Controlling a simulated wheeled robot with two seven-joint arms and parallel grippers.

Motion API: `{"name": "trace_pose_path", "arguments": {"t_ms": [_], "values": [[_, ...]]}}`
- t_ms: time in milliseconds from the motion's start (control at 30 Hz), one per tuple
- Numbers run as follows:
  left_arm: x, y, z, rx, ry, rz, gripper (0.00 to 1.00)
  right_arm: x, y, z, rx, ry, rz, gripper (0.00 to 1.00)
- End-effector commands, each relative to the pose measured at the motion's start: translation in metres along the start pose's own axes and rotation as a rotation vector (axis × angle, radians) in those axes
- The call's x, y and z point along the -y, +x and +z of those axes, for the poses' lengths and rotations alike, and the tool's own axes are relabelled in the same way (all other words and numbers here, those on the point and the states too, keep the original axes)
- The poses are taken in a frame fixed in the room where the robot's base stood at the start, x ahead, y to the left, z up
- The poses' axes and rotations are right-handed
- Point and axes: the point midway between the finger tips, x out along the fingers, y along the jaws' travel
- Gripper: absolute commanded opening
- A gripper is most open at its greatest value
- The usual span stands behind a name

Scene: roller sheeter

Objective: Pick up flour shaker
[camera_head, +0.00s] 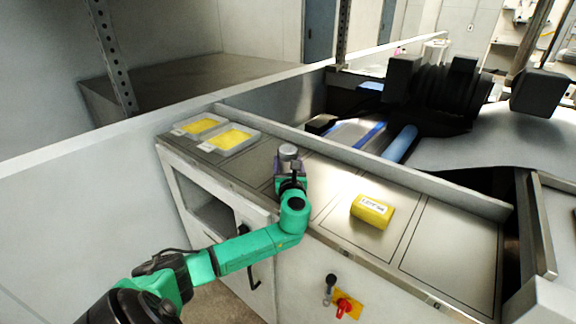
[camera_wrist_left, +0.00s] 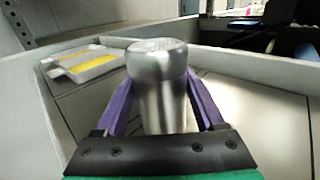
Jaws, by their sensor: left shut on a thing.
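The flour shaker (camera_wrist_left: 160,85) is a silver metal cylinder with a domed top, upright in the left wrist view. My left gripper (camera_wrist_left: 157,105) has its purple fingers on both sides of the shaker and is shut on it. In the head view the shaker's top (camera_head: 288,152) shows just above my left gripper (camera_head: 288,178), over the steel counter (camera_head: 330,180). The wrist hides the shaker's lower part, so I cannot tell whether its base touches the counter. My right gripper is not in view.
Two shallow trays with yellow contents, a far one (camera_head: 183,132) and a near one (camera_head: 214,147), lie left of the shaker. A yellow labelled block (camera_head: 372,211) lies to its right. A raised ledge (camera_head: 400,177) runs behind. The counter's right end is clear.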

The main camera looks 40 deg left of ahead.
Motion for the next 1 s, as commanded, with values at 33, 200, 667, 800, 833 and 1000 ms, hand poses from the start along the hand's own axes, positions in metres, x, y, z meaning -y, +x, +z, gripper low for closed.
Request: {"name": "trace_pose_path", "arguments": {"t_ms": [33,200,667,800,833,1000], "values": [[0.000,0.000,0.001,0.001,-0.001,0.000,0.03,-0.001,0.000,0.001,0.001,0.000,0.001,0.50],[0.000,0.000,0.005,0.003,-0.001,0.000,0.03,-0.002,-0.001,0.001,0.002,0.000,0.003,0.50],[0.000,-0.001,0.132,0.009,-0.009,-0.001,0.03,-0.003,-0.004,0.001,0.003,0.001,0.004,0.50],[0.000,-0.001,0.174,0.007,-0.007,-0.001,0.03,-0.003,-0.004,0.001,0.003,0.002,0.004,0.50],[0.000,-0.001,0.181,0.007,-0.005,-0.001,0.03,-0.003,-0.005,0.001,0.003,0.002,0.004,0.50],[0.000,-0.001,0.200,0.003,-0.002,-0.001,0.03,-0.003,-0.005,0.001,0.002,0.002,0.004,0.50]]}}
